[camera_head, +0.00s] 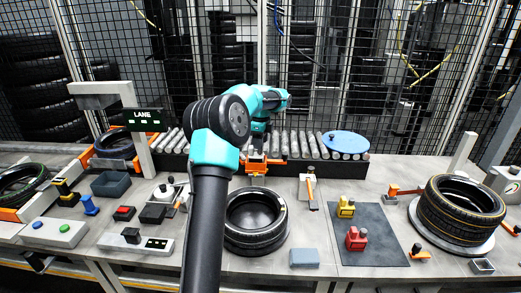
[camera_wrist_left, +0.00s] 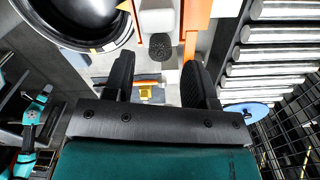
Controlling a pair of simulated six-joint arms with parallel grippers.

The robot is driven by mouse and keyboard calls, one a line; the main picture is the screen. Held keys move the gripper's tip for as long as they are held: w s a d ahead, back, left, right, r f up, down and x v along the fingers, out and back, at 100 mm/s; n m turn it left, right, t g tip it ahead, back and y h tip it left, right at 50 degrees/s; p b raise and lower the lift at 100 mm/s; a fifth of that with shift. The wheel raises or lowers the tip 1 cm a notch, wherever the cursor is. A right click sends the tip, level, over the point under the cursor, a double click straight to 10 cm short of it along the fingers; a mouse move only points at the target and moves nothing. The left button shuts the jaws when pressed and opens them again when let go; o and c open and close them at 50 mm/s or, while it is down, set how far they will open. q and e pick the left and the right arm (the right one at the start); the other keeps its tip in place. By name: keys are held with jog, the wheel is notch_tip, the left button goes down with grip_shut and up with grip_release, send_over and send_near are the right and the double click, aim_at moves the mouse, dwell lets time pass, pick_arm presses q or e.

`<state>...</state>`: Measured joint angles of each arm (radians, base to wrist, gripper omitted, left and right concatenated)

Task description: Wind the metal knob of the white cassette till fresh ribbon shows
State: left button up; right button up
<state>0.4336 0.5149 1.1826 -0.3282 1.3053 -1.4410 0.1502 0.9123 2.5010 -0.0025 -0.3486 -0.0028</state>
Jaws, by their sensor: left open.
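My left gripper (camera_head: 258,177) is just behind the tyre lying in the middle of the bench, in front of the rollers. In the left wrist view its two dark fingers (camera_wrist_left: 157,66) are apart with nothing held between them. A dark, knurled round knob (camera_wrist_left: 160,46) shows just beyond the fingertips, roughly in line with the gap. It is on the end of a pale block (camera_wrist_left: 158,18), which may be the white cassette, beside orange parts. I cannot make out any ribbon. In the head view my arm and gripper hide most of this spot. My right gripper is not in view.
A tyre (camera_head: 256,238) lies close in front of the gripper. The roller conveyor (camera_head: 300,146) runs behind, with a blue disc (camera_head: 345,141) at its right. A dark mat (camera_head: 378,240) carries yellow and red blocks. Stacked tyres (camera_head: 460,215) stand at the right.

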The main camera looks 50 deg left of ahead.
pick_arm(q)
jog(key=shift+f, duration=1.8)
jog(key=shift+c, duration=0.5)
jog(key=c, duration=0.8)
jog(key=shift+c, duration=0.2)
jog(key=shift+n, duration=2.4)
